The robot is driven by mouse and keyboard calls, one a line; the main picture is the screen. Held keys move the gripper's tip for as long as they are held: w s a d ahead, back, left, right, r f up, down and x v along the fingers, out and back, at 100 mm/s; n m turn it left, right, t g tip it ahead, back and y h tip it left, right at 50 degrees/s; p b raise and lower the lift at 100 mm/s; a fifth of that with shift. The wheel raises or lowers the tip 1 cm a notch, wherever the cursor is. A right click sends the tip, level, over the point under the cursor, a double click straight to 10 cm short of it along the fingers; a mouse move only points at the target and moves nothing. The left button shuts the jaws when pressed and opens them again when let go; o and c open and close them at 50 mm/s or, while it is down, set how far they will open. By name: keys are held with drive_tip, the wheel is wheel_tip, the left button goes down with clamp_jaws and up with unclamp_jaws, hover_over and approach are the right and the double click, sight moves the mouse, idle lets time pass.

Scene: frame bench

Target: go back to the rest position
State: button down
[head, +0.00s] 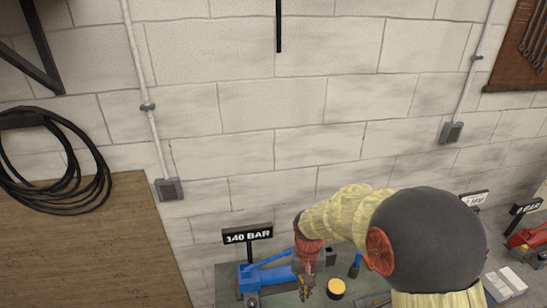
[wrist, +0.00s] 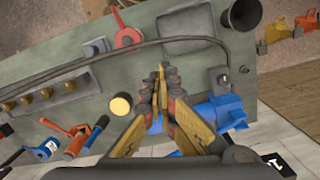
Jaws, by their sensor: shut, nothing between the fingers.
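My gripper (wrist: 160,90) is shut and empty in the wrist view, its yellow and dark fingers together above the bench top. In the head view my gripper (head: 306,288) hangs low over the bench at the end of my yellow-sleeved arm. A blue jack-like tool (head: 265,276) lies just left of it, beside the "140 BAR" sign (head: 247,235). A yellow-topped round pot (head: 336,287) stands to its right. The wrist view shows a yellow round top (wrist: 121,105) left of the fingers and a blue tool (wrist: 222,108) right of them. I cannot tell whether the fingertips touch anything.
A block wall (head: 300,110) stands behind. A coiled black cable (head: 50,165) hangs at left.

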drive_tip(key=s+d+r+t+b, duration=0.3)
drive_tip(key=s+d+r+b, duration=0.1)
drive_tip(key=s+b, duration=0.4)
drive_tip(key=s+d+r+t+b, duration=0.3)
drive_tip(key=s+d+r+b, duration=0.2)
drive_tip(key=s+b, duration=0.4)
drive_tip(key=shift+s+r+n+t, duration=0.15)
drive_tip(key=shift+s+n+t, duration=0.2)
drive_tip(key=shift+s, duration=0.7)
drive_tip(key=shift+d, duration=0.1)
idle(5.2)
